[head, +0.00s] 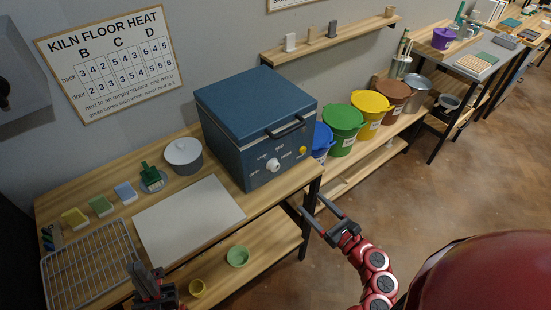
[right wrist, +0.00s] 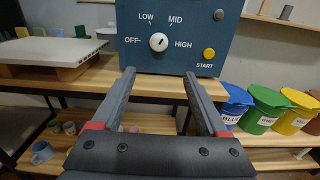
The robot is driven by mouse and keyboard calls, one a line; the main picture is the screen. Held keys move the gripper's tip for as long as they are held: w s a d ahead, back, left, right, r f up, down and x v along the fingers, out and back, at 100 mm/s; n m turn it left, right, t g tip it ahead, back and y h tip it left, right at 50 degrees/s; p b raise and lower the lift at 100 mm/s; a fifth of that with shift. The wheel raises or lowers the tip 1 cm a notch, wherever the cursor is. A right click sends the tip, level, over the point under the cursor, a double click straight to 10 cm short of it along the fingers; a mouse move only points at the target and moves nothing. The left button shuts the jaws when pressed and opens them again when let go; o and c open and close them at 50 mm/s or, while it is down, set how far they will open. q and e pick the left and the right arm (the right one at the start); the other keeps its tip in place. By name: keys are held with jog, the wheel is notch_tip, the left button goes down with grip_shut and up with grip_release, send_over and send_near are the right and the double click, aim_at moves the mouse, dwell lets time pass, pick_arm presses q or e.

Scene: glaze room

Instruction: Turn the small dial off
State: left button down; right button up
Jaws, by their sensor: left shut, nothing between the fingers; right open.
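A blue kiln (head: 255,120) stands on the wooden bench. The small white dial (head: 273,165) is on its front panel; it also shows in the right wrist view (right wrist: 158,42), ringed by OFF, LOW, MID and HIGH. My left gripper (head: 146,268) is shut and empty near the bench's front edge.
A yellow START button (right wrist: 209,53) sits right of the dial. A pale board (head: 190,215) and a wire rack (head: 90,262) lie on the bench left of the kiln. Lidded buckets, including a green one (head: 342,120), stand to the right. The floor in front is clear.

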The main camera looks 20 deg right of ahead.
aim_at(276, 169)
jog(key=p+x, duration=0.4)
jog(key=x, duration=1.1)
jog(key=shift+w+a, duration=0.15)
jog(key=shift+a, duration=0.1)
jog(key=shift+x, duration=0.8)
jog(key=c, duration=1.2)
